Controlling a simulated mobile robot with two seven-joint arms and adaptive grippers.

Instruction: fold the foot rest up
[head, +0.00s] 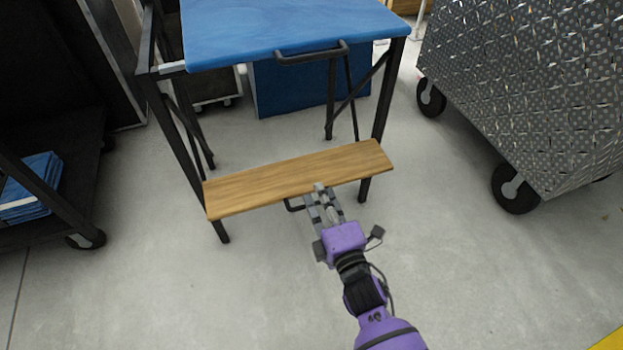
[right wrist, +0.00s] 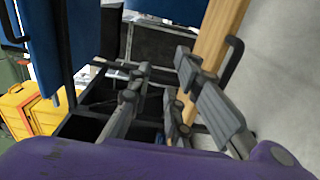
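The foot rest (head: 260,184) is a flat wooden board between the front legs of a black-framed stand with a blue top (head: 270,28). A black handle (head: 291,206) shows at its front edge, partly hidden by my right gripper. My right gripper (head: 322,196) is at the middle of the board's front edge, just right of the handle's visible part. In the right wrist view its fingers (right wrist: 172,95) are spread apart. There the board (right wrist: 217,38) runs up behind the fingers, with a black handle (right wrist: 234,62) beside the right finger. Contact cannot be told. My left gripper is not in view.
A wheeled diamond-plate metal case (head: 540,80) stands at the right. A dark cart (head: 60,150) with blue folded items (head: 30,188) is at the left. The blue top has its own black handle (head: 312,54). The grey floor (head: 150,280) in front is clear.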

